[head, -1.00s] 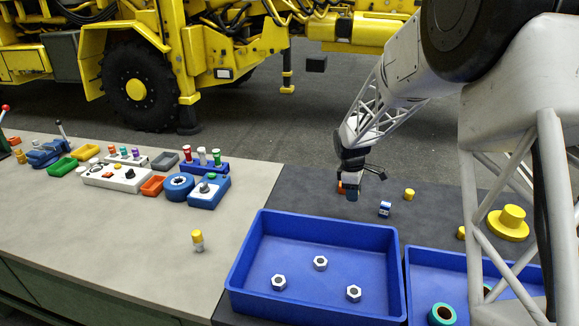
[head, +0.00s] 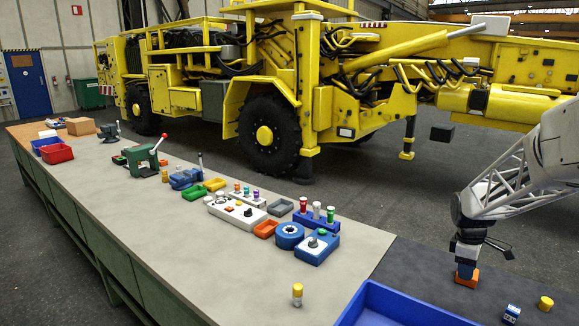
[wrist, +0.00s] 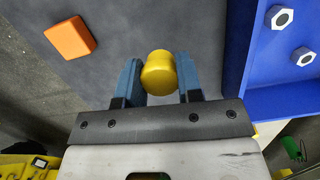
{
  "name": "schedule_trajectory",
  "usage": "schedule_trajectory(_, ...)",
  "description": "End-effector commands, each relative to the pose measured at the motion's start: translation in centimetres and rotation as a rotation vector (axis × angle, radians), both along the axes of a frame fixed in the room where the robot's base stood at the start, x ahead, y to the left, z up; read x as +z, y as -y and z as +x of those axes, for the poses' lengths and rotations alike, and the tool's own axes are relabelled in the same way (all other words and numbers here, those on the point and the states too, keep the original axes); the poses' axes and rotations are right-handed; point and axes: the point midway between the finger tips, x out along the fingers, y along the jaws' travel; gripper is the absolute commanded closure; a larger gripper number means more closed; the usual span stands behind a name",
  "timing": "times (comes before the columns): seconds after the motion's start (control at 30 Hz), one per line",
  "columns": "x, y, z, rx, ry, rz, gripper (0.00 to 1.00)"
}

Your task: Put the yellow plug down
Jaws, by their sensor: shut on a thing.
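My gripper (head: 466,266) is low over the dark mat at the right of the head view. In the wrist view, its blue fingers (wrist: 157,82) are shut on the yellow plug (wrist: 158,72), which shows as a rounded yellow piece between the tips. In the head view I cannot make out the held plug. The dark mat (wrist: 195,25) lies below the fingers. I cannot tell whether the plug touches it.
An orange block (wrist: 70,38) lies close by on the mat. A blue tray (wrist: 234,60) with white nuts is to the right in the wrist view. A blue-white block (head: 511,313) and another yellow piece (head: 545,303) lie near. A yellow-capped piece (head: 297,294) stands on the grey bench.

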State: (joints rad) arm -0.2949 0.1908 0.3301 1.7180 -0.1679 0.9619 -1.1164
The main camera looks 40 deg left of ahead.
Motion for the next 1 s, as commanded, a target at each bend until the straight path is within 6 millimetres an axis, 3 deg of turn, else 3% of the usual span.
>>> schedule_trajectory(0.47,0.0,-12.1,-3.4,0.328,-0.001,0.008,0.89)
schedule_trajectory(1.0,0.0,-25.4,-9.8,0.717,-0.002,0.012,0.89)
